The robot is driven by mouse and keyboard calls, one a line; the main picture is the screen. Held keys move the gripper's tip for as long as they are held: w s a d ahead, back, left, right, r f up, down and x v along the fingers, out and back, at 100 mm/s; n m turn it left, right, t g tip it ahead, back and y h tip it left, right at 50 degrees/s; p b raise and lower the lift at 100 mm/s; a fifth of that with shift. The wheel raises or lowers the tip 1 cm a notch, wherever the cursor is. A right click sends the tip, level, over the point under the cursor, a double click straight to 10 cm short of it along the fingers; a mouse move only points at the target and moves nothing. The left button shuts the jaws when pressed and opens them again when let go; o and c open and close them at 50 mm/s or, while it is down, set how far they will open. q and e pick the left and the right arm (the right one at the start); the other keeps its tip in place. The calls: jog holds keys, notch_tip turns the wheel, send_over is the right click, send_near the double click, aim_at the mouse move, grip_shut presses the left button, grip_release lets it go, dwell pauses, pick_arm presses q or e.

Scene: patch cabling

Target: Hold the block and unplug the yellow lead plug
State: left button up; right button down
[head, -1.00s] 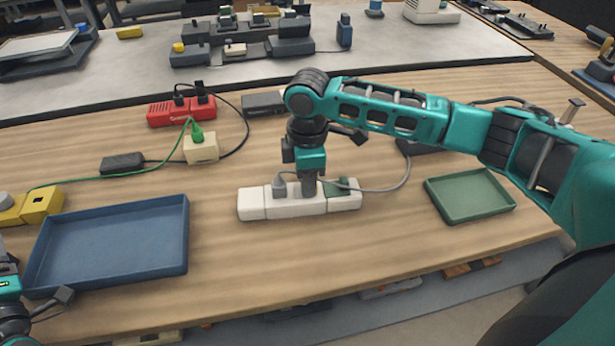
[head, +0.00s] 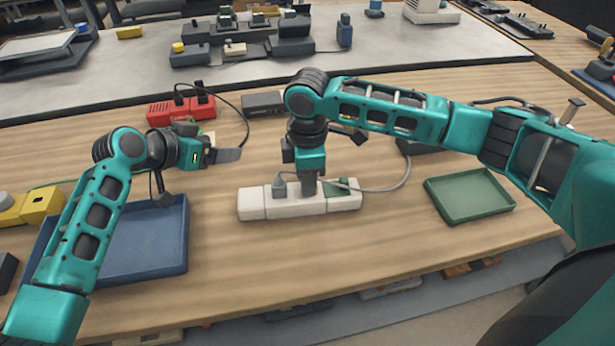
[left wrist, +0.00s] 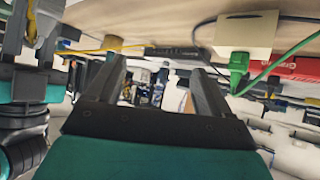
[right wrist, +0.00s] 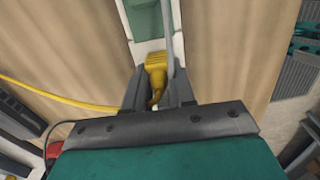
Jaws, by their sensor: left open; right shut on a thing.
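The white block (head: 253,203), a long power strip, lies on the wooden table in the head view, and part of it shows in the right wrist view (right wrist: 150,25). My right gripper (head: 309,193) points down over its middle. In the right wrist view its fingers (right wrist: 157,78) close on both sides of the yellow lead plug (right wrist: 156,62), which sits on the block. The yellow lead (right wrist: 70,103) runs off to the left. In the head view my right gripper hides this plug. My left gripper (head: 229,155) is open and empty, left of the block and apart from it.
A grey plug (head: 279,186) and a green patch (head: 344,186) are on the block, with a grey cable (head: 390,188) running right. A blue tray (head: 180,262) lies left, a green tray (head: 470,215) right. A red strip (head: 165,113) stands behind. Table in front of the block is clear.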

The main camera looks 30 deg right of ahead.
pick_arm(q)
jog(key=s+d+m+g+y, duration=0.2)
jog(key=s+m+g, duration=0.1)
jog(key=m, duration=0.2)
jog(key=m+g+y, duration=0.3)
jog(key=m+y, duration=0.2)
jog(key=m, duration=0.1)
send_over(243, 199)
jog(key=a, duration=0.2)
jog(key=shift+w+x, duration=0.15)
jog(key=shift+x, duration=2)
jog(key=shift+w+x, duration=0.15)
jog(key=shift+x, duration=1.95)
jog(key=c, duration=1)
